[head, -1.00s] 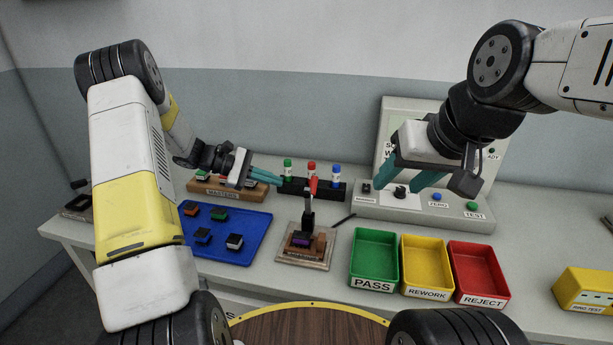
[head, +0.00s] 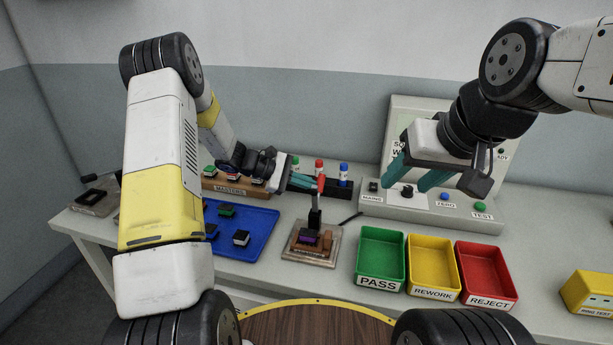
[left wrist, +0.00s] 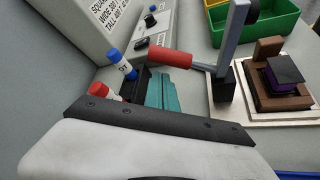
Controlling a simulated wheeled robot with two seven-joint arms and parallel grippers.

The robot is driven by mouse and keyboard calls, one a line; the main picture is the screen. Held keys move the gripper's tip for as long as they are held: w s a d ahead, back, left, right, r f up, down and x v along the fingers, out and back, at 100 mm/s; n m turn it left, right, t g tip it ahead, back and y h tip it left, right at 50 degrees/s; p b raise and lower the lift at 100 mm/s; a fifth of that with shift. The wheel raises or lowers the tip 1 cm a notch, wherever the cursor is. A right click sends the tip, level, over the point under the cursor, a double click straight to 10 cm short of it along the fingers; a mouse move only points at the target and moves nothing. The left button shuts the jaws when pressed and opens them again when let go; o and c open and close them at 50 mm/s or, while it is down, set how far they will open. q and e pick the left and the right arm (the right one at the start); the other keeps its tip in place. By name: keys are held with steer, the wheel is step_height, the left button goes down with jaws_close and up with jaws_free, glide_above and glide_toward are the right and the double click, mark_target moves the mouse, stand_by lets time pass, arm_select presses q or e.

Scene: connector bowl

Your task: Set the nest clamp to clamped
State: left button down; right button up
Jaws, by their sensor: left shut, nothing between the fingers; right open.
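The nest clamp is a small fixture on a pale base plate (head: 308,252), with a brown nest holding a dark and purple connector (head: 307,238). Its lever stands upright with a red handle (head: 321,184) at the top. In the left wrist view the red handle (left wrist: 164,59) points toward my fingers and the grey lever arm (left wrist: 234,35) stands up. My left gripper (head: 310,184) is shut and empty, with its teal fingertips close beside the red handle; I cannot tell if they touch. My right gripper (head: 412,178) is open and empty above the test station.
A blue tray (head: 262,222) with several connectors lies left of the clamp. Green (head: 366,283), yellow (head: 432,290) and red (head: 490,296) bins stand to its right. A black rack (head: 347,188) with coloured-cap bottles stands behind it, near the test station (head: 460,215).

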arm_select(q)
steer(key=shift+s+d+r, duration=0.1)
steer(key=shift+s+r, duration=0.3)
steer(key=shift+r, duration=0.15)
steer(key=shift+r, duration=0.1)
